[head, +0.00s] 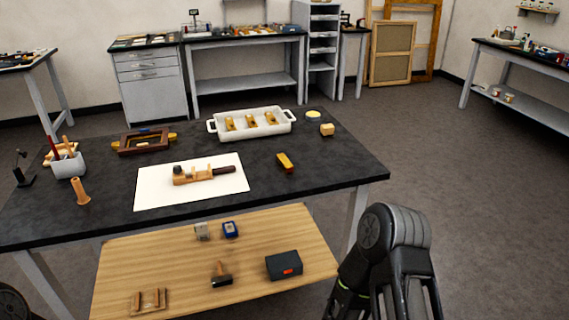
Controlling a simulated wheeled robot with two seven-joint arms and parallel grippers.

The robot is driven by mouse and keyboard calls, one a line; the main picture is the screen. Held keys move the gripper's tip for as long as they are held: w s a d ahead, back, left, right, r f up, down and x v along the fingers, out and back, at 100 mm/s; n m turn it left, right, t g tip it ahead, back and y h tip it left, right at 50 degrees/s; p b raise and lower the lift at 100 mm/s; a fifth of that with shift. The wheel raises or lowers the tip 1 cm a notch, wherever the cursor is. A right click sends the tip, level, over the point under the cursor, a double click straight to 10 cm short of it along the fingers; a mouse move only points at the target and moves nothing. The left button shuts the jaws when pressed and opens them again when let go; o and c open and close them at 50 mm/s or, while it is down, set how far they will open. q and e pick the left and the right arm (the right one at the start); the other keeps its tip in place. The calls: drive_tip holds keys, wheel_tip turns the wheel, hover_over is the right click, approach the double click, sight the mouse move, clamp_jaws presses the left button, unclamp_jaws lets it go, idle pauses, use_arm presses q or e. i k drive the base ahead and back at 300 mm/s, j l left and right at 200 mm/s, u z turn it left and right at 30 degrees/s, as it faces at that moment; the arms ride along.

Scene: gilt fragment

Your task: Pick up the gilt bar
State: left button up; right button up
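Several small gold-coloured bars lie in a white two-handled tray (213,128) on the dark table: a left one (230,124), a middle one (251,120) and a right one (270,118). A separate yellow-gold block with a dark reddish side (285,163) lies on the bare tabletop, right of the white sheet. I cannot tell which of these is the gilt bar. My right arm shows at the lower right, in front of the table and apart from everything on it; its fingertips are not visible. My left gripper is not in view.
The dark table (330,170) holds a white sheet (150,190) with a wooden tool (192,175), a brown frame (143,141), a brush cup (68,165), a wooden peg (80,191) and a tan block (327,129). A lower wooden shelf (150,260) carries small items. Floor is clear right.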

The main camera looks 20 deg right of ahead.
sight(282, 159)
drive_tip(key=i+l, duration=0.25)
drive_tip(key=i, duration=0.25)
drive_tip(key=z, duration=1.85)
